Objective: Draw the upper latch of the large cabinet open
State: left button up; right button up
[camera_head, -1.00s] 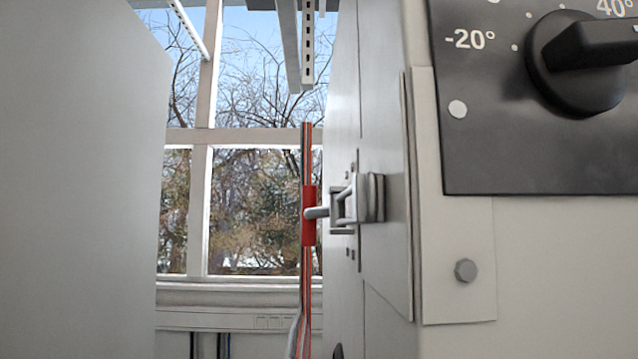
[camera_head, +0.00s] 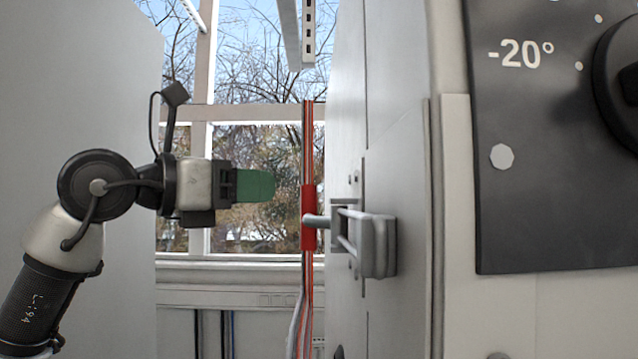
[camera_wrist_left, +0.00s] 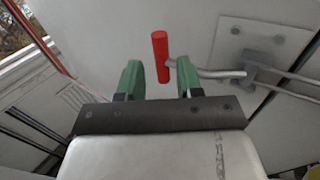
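The upper latch (camera_head: 372,245) is a grey metal clasp on the side of the large cabinet (camera_head: 350,100), with a red upright handle (camera_head: 309,232) on a short grey rod. My left gripper (camera_head: 272,187) has green fingers and points right toward the red handle, apart from it in the head view. In the left wrist view the two green fingers (camera_wrist_left: 158,80) are spread open with nothing between them. The red handle (camera_wrist_left: 161,56) stands beyond the fingertips, between their lines, and the latch rod (camera_wrist_left: 215,73) runs to the right. My right gripper is not in view.
A dark control panel (camera_head: 560,230) with a dial is at the right. A tall grey surface (camera_head: 80,90) stands at the left behind my left arm. Orange and grey cables (camera_head: 306,150) hang behind the red handle. A window lies at the back, with an open gap before it.

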aim_at(302, 187)
pick_arm(q)
jog(key=p+x, duration=0.5)
jog(key=x, duration=0.5)
jog(key=shift+r+p, duration=0.1)
jog(key=shift+p, duration=0.2)
jog(key=shift+w+d, duration=0.2)
jog(key=shift+w, duration=0.1)
grip_shut()
